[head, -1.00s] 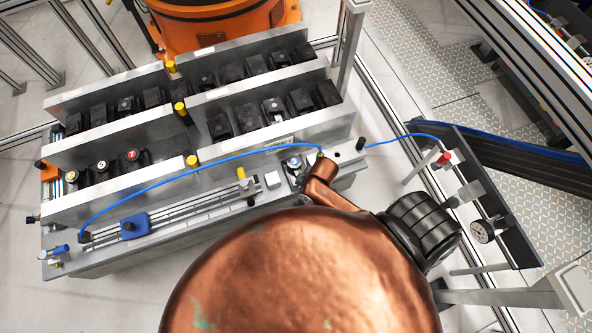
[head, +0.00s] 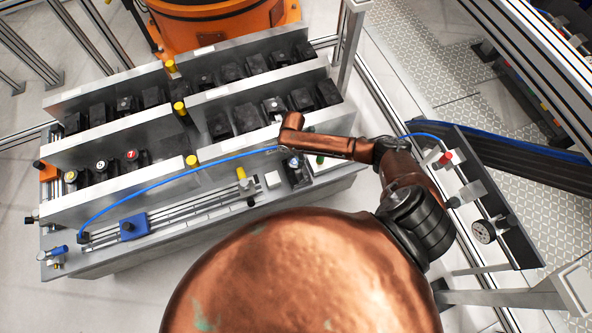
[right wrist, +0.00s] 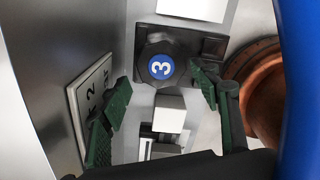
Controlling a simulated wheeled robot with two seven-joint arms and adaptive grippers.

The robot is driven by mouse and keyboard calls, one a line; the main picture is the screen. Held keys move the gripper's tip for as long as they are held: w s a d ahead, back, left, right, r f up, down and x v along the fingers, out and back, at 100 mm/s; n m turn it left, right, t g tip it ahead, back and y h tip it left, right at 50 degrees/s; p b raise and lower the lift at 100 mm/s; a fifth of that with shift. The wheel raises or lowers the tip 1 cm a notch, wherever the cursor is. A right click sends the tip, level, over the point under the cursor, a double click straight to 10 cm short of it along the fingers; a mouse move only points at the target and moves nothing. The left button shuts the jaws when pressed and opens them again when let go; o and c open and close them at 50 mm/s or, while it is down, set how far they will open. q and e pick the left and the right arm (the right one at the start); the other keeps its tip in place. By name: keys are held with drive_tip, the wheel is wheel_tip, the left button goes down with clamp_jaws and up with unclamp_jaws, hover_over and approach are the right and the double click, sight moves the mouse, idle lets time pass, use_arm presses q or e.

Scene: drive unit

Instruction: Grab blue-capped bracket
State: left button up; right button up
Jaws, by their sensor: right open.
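The blue-capped bracket (right wrist: 160,67) shows in the right wrist view as a dark block with a round blue cap marked 3, upside down. In the head view the dark block at the front right of the fixture (head: 294,172) appears to be the same bracket, partly covered by my right arm. My right gripper (right wrist: 164,92) is open, with one green finger on either side below the cap in the picture. I cannot tell whether the fingers touch the block. In the head view the right gripper (head: 319,159) is mostly hidden under my arm. My left gripper is not in view.
A grey fixture (head: 110,150) holds rows of dark brackets behind upright metal walls. A blue cable (head: 180,176) arcs over its front and passes close at the right wrist view's edge (right wrist: 301,90). A blue slider block (head: 134,226) sits at front left. A gauge panel (head: 500,205) stands right.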

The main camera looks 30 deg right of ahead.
sight(293, 162)
drive_tip(key=f+b, duration=0.1)
drive_tip(key=f, duration=0.4)
drive_tip(key=shift+s+a+f+b, duration=0.15)
drive_tip(key=shift+a+f+b, duration=0.05)
drive_tip(key=shift+f+b, duration=0.15)
drive_tip(key=shift+r, duration=0.15)
clamp_jaws()
drive_tip(key=shift+r, duration=0.1)
idle(0.3)
